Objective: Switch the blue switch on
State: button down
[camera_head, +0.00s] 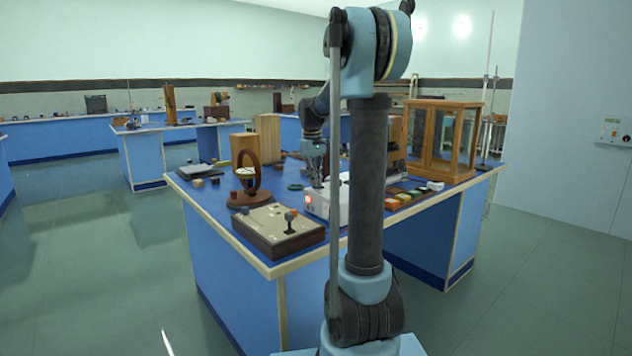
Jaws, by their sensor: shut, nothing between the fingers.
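I cannot make out a blue switch in this view. My gripper (317,180) points down over the near bench, just above or behind a white box (323,207) with a lit red spot on its front. Its fingers look small and close together, with nothing seen between them. Whether they touch the box I cannot tell. My upright arm hides the right part of the box and some of the bench top behind it.
A round dark-framed instrument (248,180) and a wooden box (268,138) stand at left on the blue bench top (215,205). A wood-framed glass case (442,140) stands at right, near small coloured blocks (405,196). A panel (609,131) hangs on the right wall. Floor at left is clear.

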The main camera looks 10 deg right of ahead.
dwell(0.3)
notch_tip(320, 180, up, 14)
jog(key=w+d, duration=0.1)
jog(key=shift+d, duration=0.35)
jog(key=shift+f, duration=0.1)
jog(key=s+f+m, duration=0.1)
jog(key=s+f, duration=0.3)
jog(key=s, duration=0.4)
jog(key=s+f+m+t, duration=0.1)
jog(key=s+f, duration=0.3)
jog(key=s, duration=0.3)
jog(key=s+f+m, duration=0.1)
jog(key=s+f, duration=0.3)
jog(key=s, duration=0.4)
jog(key=s+f+m, duration=0.2)
jog(key=s+f, duration=1.4)
jog(key=f, duration=0.2)
jog(key=shift+a+f+m+t+y, duration=0.2)
jog(key=shift+a+m+t+y, duration=0.2)
jog(key=shift+a, duration=0.05)
jog(key=shift+w+f, duration=0.2)
jog(key=shift+w, duration=0.25)
